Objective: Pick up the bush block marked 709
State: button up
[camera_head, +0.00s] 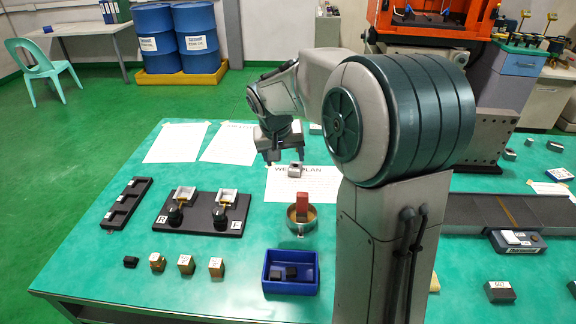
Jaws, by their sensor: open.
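No mark reading 709 can be made out in this view, so I cannot tell which block carries it. A small grey block with a rounded top and what looks like a hole (296,170) sits on the work plan sheet (322,186). My gripper (284,158) points down with its fingers apart and empty, just behind and slightly left of this block in the picture. The height gap between them is hard to judge. Other small grey metal pieces (555,147) lie at the far right of the table. A labelled dark block (499,291) stands at the front right.
My arm hides the table's middle right. A round metal dish (301,229) with a red block (302,205) stands in front of the sheet. Nearby are a blue bin (291,287), several tan-and-dark blocks (186,264), a black fixture board (202,229) and a slotted tray (126,205).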

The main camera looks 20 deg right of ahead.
jog(key=w+d+f+m, duration=0.1)
jog(key=w+d+f, duration=0.1)
jog(key=w, duration=0.3)
jog(key=w+d+f+m+b, duration=0.1)
jog(key=w+d+f, duration=0.1)
jog(key=w+f, duration=0.15)
jog(key=w+d+f+m, duration=0.1)
jog(key=w+d+f, duration=0.15)
jog(key=w, duration=0.35)
send_near(295, 165)
jog(key=f, duration=0.1)
jog(key=s+f, duration=0.1)
jog(key=f, duration=0.1)
jog(key=shift+s+d+t+y+p, duration=0.1)
jog(key=shift+s+t+y+p, duration=0.05)
jog(key=shift+t+y+p, duration=0.15)
jog(key=shift+d+p+x, duration=0.2)
jog(key=shift+p+x, duration=0.35)
jog(key=shift+x, duration=2.05)
jog(key=shift+r, duration=0.1)
jog(key=c, duration=1.2)
grip_shut()
jog(key=shift+r, duration=0.1)
